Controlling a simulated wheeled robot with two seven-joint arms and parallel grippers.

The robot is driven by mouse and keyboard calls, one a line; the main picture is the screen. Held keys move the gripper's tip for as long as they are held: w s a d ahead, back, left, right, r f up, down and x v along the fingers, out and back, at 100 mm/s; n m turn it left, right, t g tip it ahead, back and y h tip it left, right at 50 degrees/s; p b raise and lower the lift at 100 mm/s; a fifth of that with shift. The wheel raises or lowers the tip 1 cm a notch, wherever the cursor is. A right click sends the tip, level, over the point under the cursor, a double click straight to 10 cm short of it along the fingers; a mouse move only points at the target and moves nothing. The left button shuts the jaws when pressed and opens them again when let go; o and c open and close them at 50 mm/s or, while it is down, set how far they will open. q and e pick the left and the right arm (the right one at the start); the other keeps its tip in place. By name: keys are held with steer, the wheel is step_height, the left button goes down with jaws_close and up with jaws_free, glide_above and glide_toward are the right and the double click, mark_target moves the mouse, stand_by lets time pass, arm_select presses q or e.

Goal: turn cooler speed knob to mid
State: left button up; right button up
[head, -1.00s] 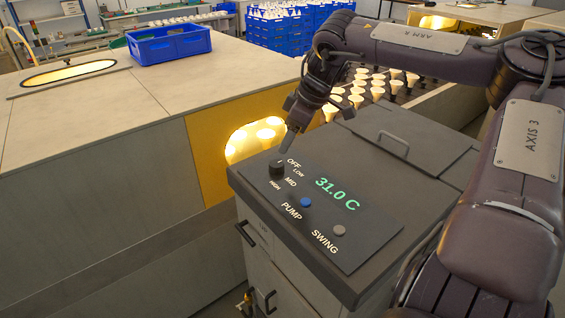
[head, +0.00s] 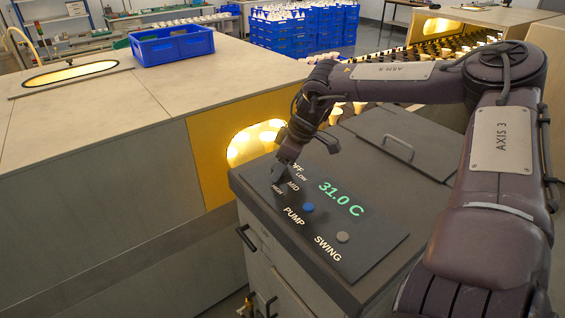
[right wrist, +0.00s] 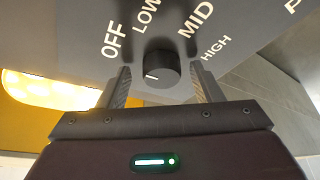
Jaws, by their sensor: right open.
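The cooler speed knob (right wrist: 163,69) is a round black knob with a short white mark, on the dark panel (head: 318,252). The labels OFF, LOW, MID and HIGH fan around it. In the right wrist view the mark is on the knob's lower left side; I cannot tell which label it stands for. My right gripper (right wrist: 162,80) is open, one finger on each side of the knob, with a gap showing on both sides. In the head view the right gripper (head: 277,170) hides most of the knob. My left gripper is not in view.
The panel also has a green 31.0 C display (head: 341,198), a blue PUMP button (head: 308,208) and a grey SWING button (head: 342,237). A handled lid (head: 385,140) is behind. A lit yellow-framed opening (head: 250,145) is to the left. A blue crate (head: 172,47) stands on the bench.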

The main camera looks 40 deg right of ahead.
steer(key=shift+a, duration=0.1)
steer(key=c, duration=1)
steer(key=shift+f+m+h+b, duration=0.15)
steer(key=shift+m+h+b, duration=0.25)
steer(key=shift+m+b, duration=0.55)
steer(key=m+b, duration=0.2)
steer(key=b, duration=0.1)
steer(key=shift+a+t+h, duration=0.2)
steer(key=shift+t+h, duration=0.1)
steer(key=shift+h, duration=0.1)
steer(key=m+h+b, duration=0.1)
steer(key=m+b, duration=0.2)
steer(key=shift+a+m+h, duration=0.15)
steer(key=shift+m+h, duration=0.15)
steer(key=shift+m, duration=0.05)
steer(key=m+h+b, duration=0.1)
steer(key=m+b, duration=0.2)
steer(key=b, duration=0.1)
steer(key=m+g+h+b, duration=0.1)
steer(key=m+b, duration=0.2)
steer(key=b, duration=0.1)
steer(key=m+g+h+b, duration=0.1)
steer(key=m+b, duration=0.2)
steer(key=shift+w+a+b, duration=0.15)
steer(key=shift+a+b, duration=0.15)
steer(key=shift+b, duration=0.1)
steer(key=shift+m+b, duration=0.6)
steer(key=shift+b, duration=0.2)
steer(key=shift+r+g, duration=0.2)
steer(key=shift+g, duration=0.1)
